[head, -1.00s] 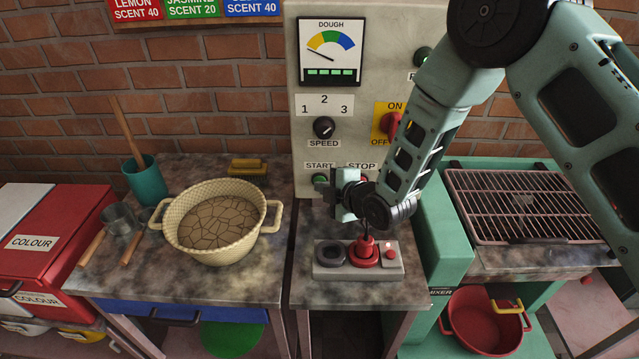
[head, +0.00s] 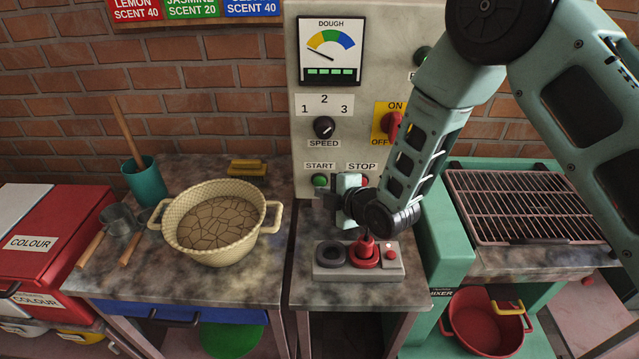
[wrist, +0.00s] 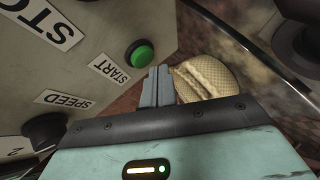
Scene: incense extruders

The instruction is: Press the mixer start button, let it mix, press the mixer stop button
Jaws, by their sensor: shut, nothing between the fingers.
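The mixer panel (head: 375,70) stands upright at the back. Its green START button (head: 320,180) is in full view; it also shows in the wrist view (wrist: 139,53), just beyond my fingertips. My gripper (head: 327,201) is shut and empty, low and slightly right of START, apart from the button. Its closed fingers (wrist: 157,84) point toward the panel. The DOUGH gauge (head: 331,50) has its needle at the left, with several green bars lit below.
A cream woven basin (head: 232,248) with cracked brown contents sits on the counter at left. A SPEED knob (head: 324,127) and a red ON/OFF switch (head: 391,124) are on the panel. A rack (head: 515,205) stands right.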

